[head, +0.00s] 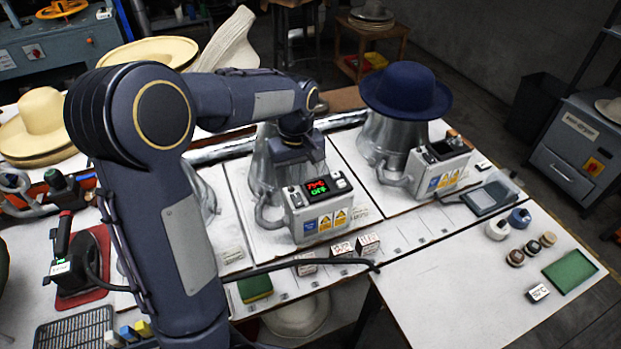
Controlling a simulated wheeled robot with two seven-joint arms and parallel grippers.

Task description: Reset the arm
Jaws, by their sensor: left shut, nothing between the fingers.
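My left arm (180,230) rises from the bottom, bends at a large elbow at upper left, and reaches right over the bench. My left gripper (299,158) points down just above and behind the middle control box (318,207), which has a lit red and green display. The gripper is shut and empty. I cannot tell whether it touches anything. A metal hat form (262,165) stands behind it, partly hidden by the arm. A dark blue hat (405,90) sits on the right metal form (392,135). My right gripper is not in view.
A second control box (438,168) stands by the right form. A black iron (72,258) rests on a red pad at left, near straw hats (40,125).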

